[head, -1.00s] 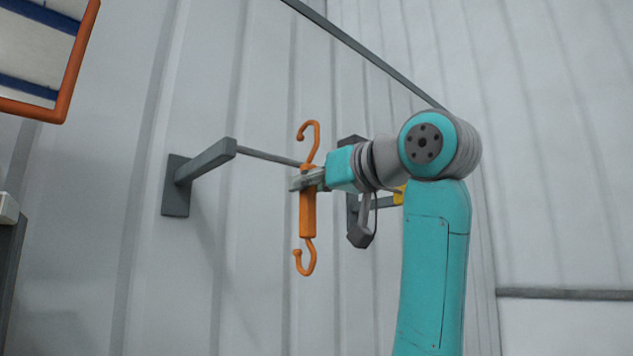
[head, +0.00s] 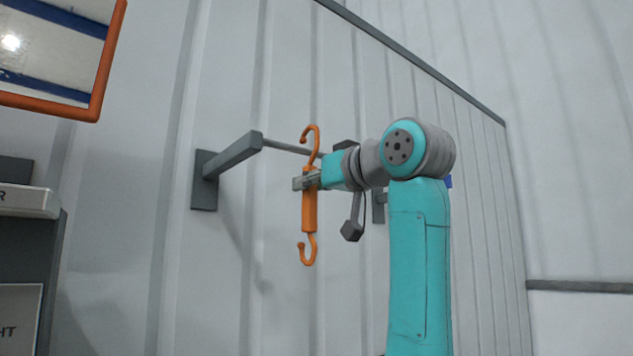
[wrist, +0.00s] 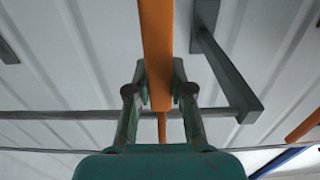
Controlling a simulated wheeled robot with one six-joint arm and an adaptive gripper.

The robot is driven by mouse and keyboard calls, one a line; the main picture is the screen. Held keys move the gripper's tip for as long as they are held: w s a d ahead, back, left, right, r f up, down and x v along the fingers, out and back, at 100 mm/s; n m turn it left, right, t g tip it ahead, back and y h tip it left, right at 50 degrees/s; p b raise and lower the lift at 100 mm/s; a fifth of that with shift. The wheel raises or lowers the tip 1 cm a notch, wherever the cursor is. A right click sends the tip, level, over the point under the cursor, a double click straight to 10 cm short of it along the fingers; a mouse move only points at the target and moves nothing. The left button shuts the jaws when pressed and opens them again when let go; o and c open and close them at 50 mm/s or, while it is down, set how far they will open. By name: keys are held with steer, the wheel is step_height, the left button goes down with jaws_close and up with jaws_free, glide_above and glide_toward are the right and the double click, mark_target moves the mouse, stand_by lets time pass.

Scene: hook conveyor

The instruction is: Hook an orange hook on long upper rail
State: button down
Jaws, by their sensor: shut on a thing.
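The orange hook (head: 309,212) is a block body with a curved hook at each end, and it hangs upright in my gripper (head: 307,180). My gripper is shut on the upper part of the body. The grey rail (head: 290,147) runs right from the tip of a wall bracket (head: 235,155) and passes behind the upper hook and my gripper. In the wrist view the orange body (wrist: 156,50) is between the fingers, and the rail (wrist: 60,115) crosses the picture behind it. I cannot tell whether the upper hook touches the rail.
An orange-framed panel (head: 98,88) is at the top left. A dark cabinet (head: 42,255) with a white labelled box (head: 25,201) stands at the left edge. The corrugated wall (head: 110,200) is behind everything. The space below the hook is clear.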

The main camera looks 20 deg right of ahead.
mark_target(313, 201)
steer(key=shift+w+a, duration=0.15)
steer(key=shift+w, duration=0.2)
steer(key=shift+w+f, duration=0.15)
steer(key=shift+f, duration=1.4)
steer(key=shift+f, duration=0.1)
steer(key=c, duration=1)
jaws_free()
steer(key=shift+o, duration=0.2)
steer(key=v, duration=1.2)
